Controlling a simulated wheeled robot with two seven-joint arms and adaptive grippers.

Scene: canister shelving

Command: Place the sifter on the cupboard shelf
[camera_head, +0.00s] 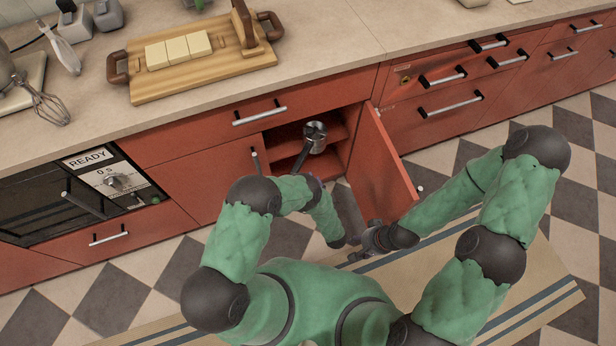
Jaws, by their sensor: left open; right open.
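The sifter (315,137), a metal cup with a dark handle, is in the open cupboard (345,150). It appears upright on the inner shelf (285,135), its handle sticking out past the front towards me. Neither gripper touches it. My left arm bends in front of the cupboard, below the sifter. Its gripper (342,245) points downward, apart from the sifter; its fingers are small and partly hidden by the wrist. My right gripper (368,241) is open and empty, low in front of the open cupboard door (385,165).
The red cupboard door stands swung out to the right, close to my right gripper. The counter above holds a wooden tray (150,92) with pale blocks and a whisk (45,103). An oven (80,195) is at left. A striped rug (530,290) lies on the checkered floor.

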